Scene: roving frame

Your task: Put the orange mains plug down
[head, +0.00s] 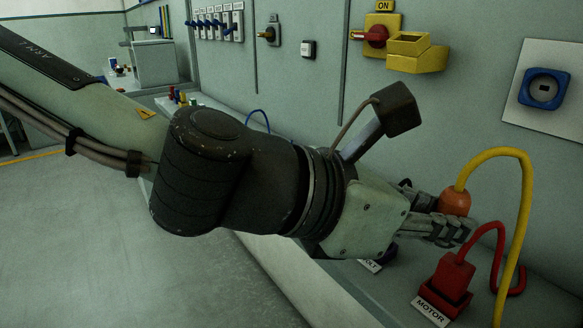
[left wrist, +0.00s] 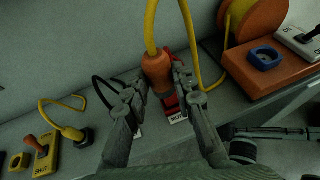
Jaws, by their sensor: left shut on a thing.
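The orange mains plug (head: 455,203) has a yellow cable curving up and over from its top. My left gripper (head: 458,231) is shut on it. In the left wrist view the plug (left wrist: 157,67) stands roughly upright between the two fingers (left wrist: 157,88), with its cable rising out of the picture. The plug's lower end is partly hidden by the fingers in the head view. I cannot tell its exact height over the bench. A dark jointed part (left wrist: 270,133) at the right of the wrist view may be my right gripper; its jaws are unclear.
A red plug (head: 453,272) with a red cable sits in a red socket labelled MOTOR (head: 432,309), just below my gripper. In the wrist view, a yellow box (left wrist: 46,152) and a dark plug stand left; an orange cable reel (left wrist: 262,18) and orange panel (left wrist: 277,75) stand right.

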